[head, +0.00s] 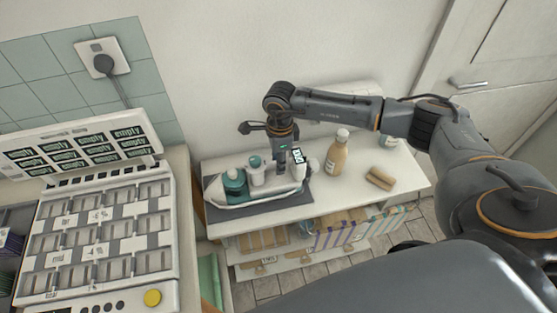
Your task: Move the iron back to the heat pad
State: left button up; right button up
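The iron (257,176), white with teal parts, lies on the dark grey heat pad (301,201) at the left end of a white shelf table. Its pointed end faces left, and its white lower edge runs along the front. My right gripper (284,168) reaches down from above to the right part of the iron. Its fingers are small and partly hidden among the iron's parts, so I cannot tell whether they grip it. My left gripper is not in view.
A tan bottle with a white cap (337,153) and a tan block (380,178) stand right of the iron. Boxes (337,233) fill the shelf below. A bin machine with an open lid (100,235) stands at the left. The table's front right is clear.

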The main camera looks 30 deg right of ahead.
jog(key=shift+r+p, duration=0.65)
jog(key=shift+r, duration=0.85)
jog(key=o, duration=0.5)
jog(key=shift+o, duration=0.2)
